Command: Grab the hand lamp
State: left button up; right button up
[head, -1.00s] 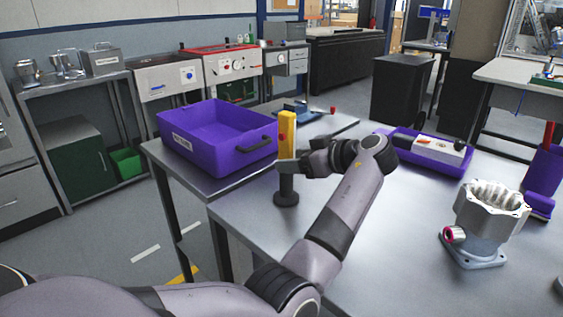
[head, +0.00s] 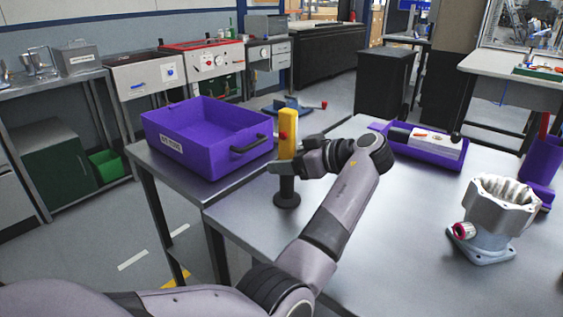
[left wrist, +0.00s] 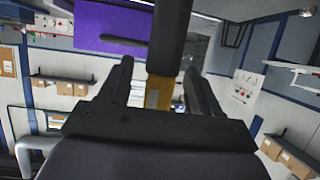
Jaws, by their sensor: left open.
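The hand lamp (head: 288,137) stands upright near the left edge of the metal table, with a yellow upper body, a red button and a dark round base. In the left wrist view the lamp (left wrist: 168,48) shows as a dark and yellow shaft between the fingers. My left gripper (head: 279,168) is at the lamp's middle, coming from the right. In the left wrist view my left gripper (left wrist: 160,84) is open, one finger on each side of the lamp. I cannot tell whether a finger touches it. My right gripper is not in view.
A purple bin (head: 205,150) stands on the lower table just left of the lamp. A machined housing (head: 497,215) stands at the right. The table front is clear.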

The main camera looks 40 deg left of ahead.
pick_arm(q)
jog(key=shift+a, duration=0.15)
jog(key=c, duration=1.2)
grip_shut()
